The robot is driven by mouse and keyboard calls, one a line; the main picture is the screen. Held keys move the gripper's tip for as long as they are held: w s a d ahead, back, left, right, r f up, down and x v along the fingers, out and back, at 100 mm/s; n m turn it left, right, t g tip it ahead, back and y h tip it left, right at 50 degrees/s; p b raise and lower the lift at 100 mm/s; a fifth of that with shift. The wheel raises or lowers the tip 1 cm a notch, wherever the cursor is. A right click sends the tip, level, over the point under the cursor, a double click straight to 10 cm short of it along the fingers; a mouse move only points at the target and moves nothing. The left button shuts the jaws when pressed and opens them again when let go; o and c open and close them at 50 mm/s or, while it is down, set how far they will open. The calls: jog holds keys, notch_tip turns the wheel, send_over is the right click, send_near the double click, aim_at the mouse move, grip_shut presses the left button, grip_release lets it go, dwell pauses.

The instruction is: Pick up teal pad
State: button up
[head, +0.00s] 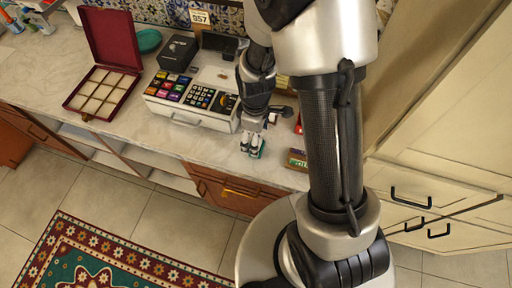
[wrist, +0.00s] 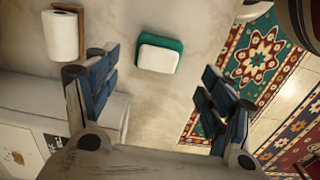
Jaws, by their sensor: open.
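The teal pad, a small rounded block with a white top face and a teal edge (wrist: 158,43), lies on the pale counter in the wrist view. My gripper (wrist: 158,80) is open, with its blue-padded fingers spread wide to the left and right. The pad shows in the gap between them, a little beyond the tips in the picture, and nothing is held. In the head view my gripper (head: 251,146) points down over the front of the counter, with a sliver of teal beside its fingers. The gripper hides most of the pad there.
A white register-like box (head: 190,100) with coloured keys stands left of my gripper. A white roll (wrist: 62,35) shows in the wrist view. The counter's front edge is close.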

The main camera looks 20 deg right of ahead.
jog(key=shift+w+d+f+b, duration=0.1)
jog(key=shift+f+b, duration=0.5)
jog(key=shift+f, duration=1)
jog(key=shift+d+f+b, duration=0.1)
jog(key=shift+f+b, duration=0.45)
jog(key=shift+f, duration=1)
jog(key=shift+r, duration=0.1)
jog(key=c, duration=1.1)
notch_tip(320, 180, up, 20)
jog(key=p, duration=0.6)
